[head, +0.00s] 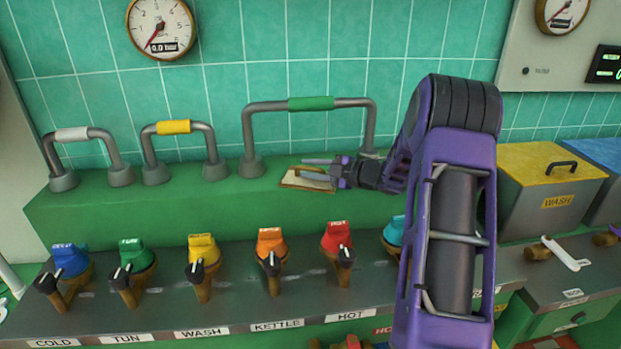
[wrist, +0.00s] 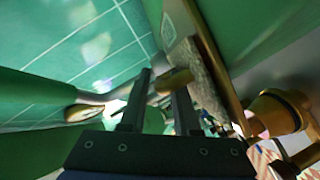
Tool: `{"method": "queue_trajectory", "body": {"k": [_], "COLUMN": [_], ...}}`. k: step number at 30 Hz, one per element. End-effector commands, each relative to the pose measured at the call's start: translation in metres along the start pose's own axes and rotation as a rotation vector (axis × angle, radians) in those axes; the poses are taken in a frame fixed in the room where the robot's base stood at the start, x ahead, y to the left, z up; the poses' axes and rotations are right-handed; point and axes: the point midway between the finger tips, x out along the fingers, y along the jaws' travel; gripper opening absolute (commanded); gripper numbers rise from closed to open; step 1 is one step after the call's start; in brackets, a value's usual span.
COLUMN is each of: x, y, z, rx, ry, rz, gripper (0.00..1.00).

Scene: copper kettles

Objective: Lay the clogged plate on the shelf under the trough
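A flat tan plate (head: 299,185) lies on the green ledge against the tiled wall, below the tall pipe with the green grip. I take it for the clogged plate. It has a handle on top, and a textured face (wrist: 205,75) shows beside my fingers in the wrist view. My gripper (head: 311,169) reaches in from the right, low over the plate. In the wrist view its two dark fingers (wrist: 160,95) are apart, with a brown rounded handle end (wrist: 175,79) by the gap between their tips. I cannot make out a trough or a shelf under it.
Three bent pipes with white (head: 72,134), yellow (head: 173,127) and green (head: 310,103) grips rise from the green ledge (head: 130,205). Several coloured valve knobs (head: 201,247) line the grey counter in front. A yellow-lidded WASH box (head: 551,190) stands at right.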

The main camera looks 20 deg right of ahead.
Motion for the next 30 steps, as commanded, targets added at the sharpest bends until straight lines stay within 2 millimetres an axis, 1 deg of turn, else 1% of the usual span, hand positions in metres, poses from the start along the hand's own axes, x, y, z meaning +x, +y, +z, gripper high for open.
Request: {"method": "queue_trajectory", "body": {"k": [1,4,5,30], "x": [-0.0002,-0.0003,-0.0003,-0.0007], "y": [0.0000,0.0000,0.0001,0.0002], "z": [-0.0001,-0.0001,-0.0001,0.0000], "rx": [0.000,0.000,0.000,0.000], "ry": [0.000,0.000,0.000,0.000], "rz": [0.000,0.000,0.000,0.000], "gripper": [0.20,0.02,0.00,0.00]}}
